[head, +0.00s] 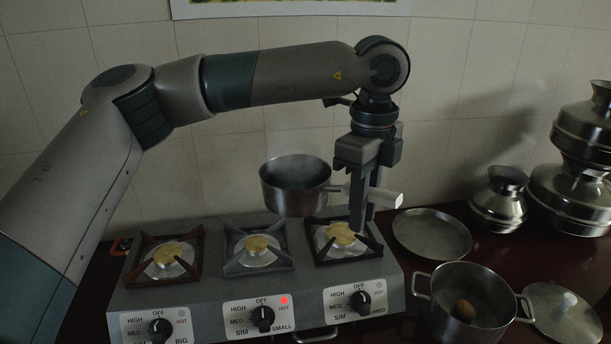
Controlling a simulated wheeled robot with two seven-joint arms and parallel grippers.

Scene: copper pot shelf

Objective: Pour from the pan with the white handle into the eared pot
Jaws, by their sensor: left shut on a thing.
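The pan with the white handle (288,196) is in the air above the middle and right burners of the stove, roughly level. My left gripper (363,205) points down and is shut on the pan near its white handle (384,197), which sticks out to the right. The pan's contents cannot be made out. The eared pot (452,325), with two loop handles, stands uncovered on the counter right of the stove. My right gripper is not in view.
The three-burner stove (215,290) has a red light lit at the middle knob. A round metal plate (431,235) and a lid with a pale knob (563,314) lie near the pot. Metal vessels (500,199) stand at the right. A tiled wall closes the back.

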